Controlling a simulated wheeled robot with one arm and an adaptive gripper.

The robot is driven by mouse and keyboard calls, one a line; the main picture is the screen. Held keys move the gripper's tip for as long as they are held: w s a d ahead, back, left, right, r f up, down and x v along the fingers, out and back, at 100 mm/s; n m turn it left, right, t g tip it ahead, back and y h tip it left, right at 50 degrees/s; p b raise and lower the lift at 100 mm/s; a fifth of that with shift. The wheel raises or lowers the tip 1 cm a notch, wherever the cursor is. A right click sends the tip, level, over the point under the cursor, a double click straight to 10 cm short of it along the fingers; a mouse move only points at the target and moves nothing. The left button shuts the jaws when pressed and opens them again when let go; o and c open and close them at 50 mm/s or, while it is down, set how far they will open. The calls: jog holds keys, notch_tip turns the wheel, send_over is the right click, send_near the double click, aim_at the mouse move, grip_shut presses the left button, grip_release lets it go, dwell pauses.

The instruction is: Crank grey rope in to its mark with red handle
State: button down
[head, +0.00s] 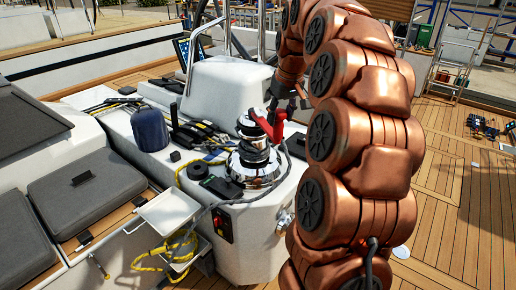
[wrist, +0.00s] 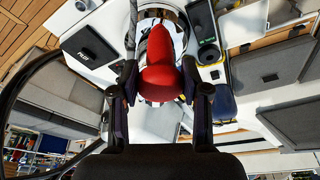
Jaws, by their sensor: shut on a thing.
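The red handle (head: 268,124) sits on top of the chrome winch (head: 254,174) in the head view. My gripper (head: 285,108) is shut on the handle's red grip, which lies between my two fingers in the wrist view (wrist: 161,65). The grey rope (head: 205,212) runs around the winch, with dark turns on the drum, and trails off its left side. A stretch of the grey rope also shows in the wrist view (wrist: 131,30). I cannot make out its mark in either view.
A dark blue covered winch (head: 150,130) stands to the left, beside black clutches and several ropes. A white tray (head: 168,211) and a yellow rope (head: 150,262) hang at the console's front left. Grey cushions (head: 88,190) lie at the left. The wooden deck at the right is mostly clear.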

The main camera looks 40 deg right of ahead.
jog(key=shift+w+a+f+m, duration=0.1)
jog(key=shift+w+a+m, duration=0.15)
jog(key=shift+a, duration=0.4)
jog(key=shift+w+a+m+h+b, duration=0.15)
jog(key=shift+w+a+m+b, duration=0.2)
jog(key=shift+a, duration=0.3)
jog(key=shift+w+a+m+h+b, duration=0.1)
jog(key=shift+w+a+m, duration=0.1)
jog(key=shift+a+m, duration=0.4)
jog(key=shift+w+a+m+h+b, duration=0.2)
jog(key=shift+w+a+m, duration=0.1)
jog(key=shift+a, duration=0.45)
jog(key=shift+w+a+m+g, duration=0.15)
jog(key=shift+w+a+m, duration=0.5)
jog(key=shift+a, duration=0.25)
jog(key=shift+w+a+m+g, duration=0.15)
jog(key=shift+w+a+m, duration=0.5)
jog(key=shift+a, duration=0.25)
